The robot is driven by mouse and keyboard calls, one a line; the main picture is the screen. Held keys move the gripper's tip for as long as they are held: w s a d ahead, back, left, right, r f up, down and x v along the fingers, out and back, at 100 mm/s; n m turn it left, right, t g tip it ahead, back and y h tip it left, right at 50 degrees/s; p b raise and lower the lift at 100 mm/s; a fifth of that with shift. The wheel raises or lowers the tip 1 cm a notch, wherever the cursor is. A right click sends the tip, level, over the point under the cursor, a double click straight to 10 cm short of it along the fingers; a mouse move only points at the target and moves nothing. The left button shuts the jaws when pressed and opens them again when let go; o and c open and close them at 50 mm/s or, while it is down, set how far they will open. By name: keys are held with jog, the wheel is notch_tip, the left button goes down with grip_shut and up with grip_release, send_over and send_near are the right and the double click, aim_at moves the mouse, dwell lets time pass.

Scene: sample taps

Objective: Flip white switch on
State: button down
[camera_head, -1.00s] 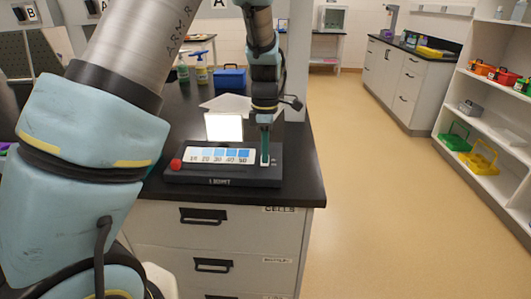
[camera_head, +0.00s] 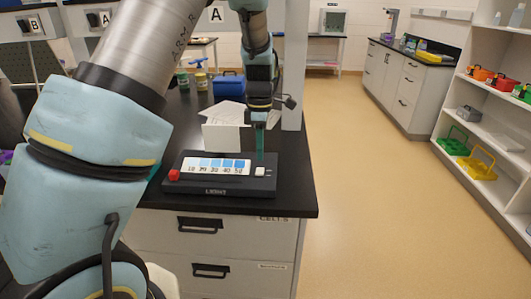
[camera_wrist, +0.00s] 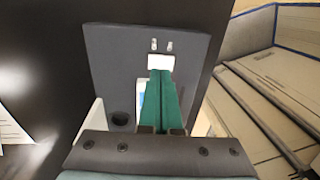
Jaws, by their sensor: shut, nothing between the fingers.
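The white switch (camera_head: 260,171) is a small white block at the right end of a dark box (camera_head: 222,190) on the black counter. It also shows in the wrist view (camera_wrist: 161,61), just beyond my fingertips. My gripper (camera_head: 260,156) has green fingers pressed together with nothing between them. It points down just above and behind the switch in the head view. In the wrist view my gripper (camera_wrist: 160,74) hides the switch's near edge, so I cannot tell whether they touch. I cannot read the switch's tilt.
The box also bears a red knob (camera_head: 174,175) and a numbered blue-and-white strip (camera_head: 216,166). Behind it stand a white card (camera_head: 222,138) and a blue case (camera_head: 228,86). The counter's right edge is close to the box; open floor lies beyond.

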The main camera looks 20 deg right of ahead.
aim_at(260, 167)
jog(key=shift+w+d+r+b, duration=0.15)
jog(key=shift+r+b, duration=0.3)
jog(key=shift+r, duration=0.3)
notch_tip(260, 167, up, 9)
jog(key=b, duration=0.2)
jog(key=shift+w, duration=0.45)
jog(key=shift+b, duration=0.3)
